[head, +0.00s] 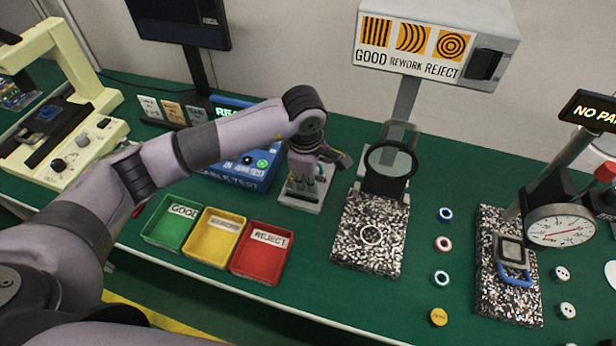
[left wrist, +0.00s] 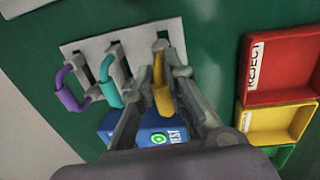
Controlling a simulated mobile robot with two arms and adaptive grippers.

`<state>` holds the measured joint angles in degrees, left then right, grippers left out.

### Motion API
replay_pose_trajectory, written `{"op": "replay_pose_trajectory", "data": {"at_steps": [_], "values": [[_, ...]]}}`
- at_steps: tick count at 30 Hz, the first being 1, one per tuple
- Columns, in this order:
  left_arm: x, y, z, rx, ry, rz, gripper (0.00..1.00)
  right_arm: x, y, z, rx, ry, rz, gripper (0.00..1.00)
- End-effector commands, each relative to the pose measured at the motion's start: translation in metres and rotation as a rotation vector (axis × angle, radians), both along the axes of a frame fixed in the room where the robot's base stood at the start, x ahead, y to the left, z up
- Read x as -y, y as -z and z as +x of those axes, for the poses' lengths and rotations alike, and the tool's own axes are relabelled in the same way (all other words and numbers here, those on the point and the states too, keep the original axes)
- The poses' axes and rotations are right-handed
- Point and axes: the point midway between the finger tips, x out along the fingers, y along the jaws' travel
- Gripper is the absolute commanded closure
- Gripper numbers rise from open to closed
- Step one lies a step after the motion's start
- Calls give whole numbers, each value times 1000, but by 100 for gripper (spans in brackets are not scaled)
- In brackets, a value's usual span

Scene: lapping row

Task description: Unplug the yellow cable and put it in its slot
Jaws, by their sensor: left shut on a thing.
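The yellow cable (left wrist: 161,92) hangs between the fingers of my left gripper (left wrist: 166,75), which is shut on it. Its upper end is close to the rightmost holder of the pale rack (left wrist: 140,40); I cannot tell whether it is seated there. A purple cable (left wrist: 68,92) and a teal cable (left wrist: 107,82) hang at the other holders. The blue cable tester (left wrist: 150,128) is partly hidden behind the gripper. In the head view my left gripper (head: 318,163) is over the rack (head: 300,204), beside the tester (head: 240,175). My right gripper is not in view.
Green (head: 176,222), yellow (head: 212,238) and red (head: 262,253) trays stand in front of the rack. A speckled plate (head: 365,245) with a magnifier (head: 388,160) stands to its right. A dial gauge (head: 560,231) is farther right.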

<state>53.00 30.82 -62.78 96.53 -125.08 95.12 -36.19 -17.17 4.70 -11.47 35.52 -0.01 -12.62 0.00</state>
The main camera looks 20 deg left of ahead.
Motion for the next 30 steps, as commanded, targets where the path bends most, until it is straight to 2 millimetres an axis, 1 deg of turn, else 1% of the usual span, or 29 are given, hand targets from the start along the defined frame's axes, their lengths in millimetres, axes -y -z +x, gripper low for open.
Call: {"op": "replay_pose_trajectory", "data": {"at_steps": [11, 19, 30], "values": [[0, -1, 0, 0, 0, 0, 100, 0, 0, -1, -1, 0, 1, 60], [0, 0, 0, -6, -5, 1, 100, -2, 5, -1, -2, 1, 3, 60], [0, -1, 0, -7, -5, 1, 100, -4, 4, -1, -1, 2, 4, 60]]}}
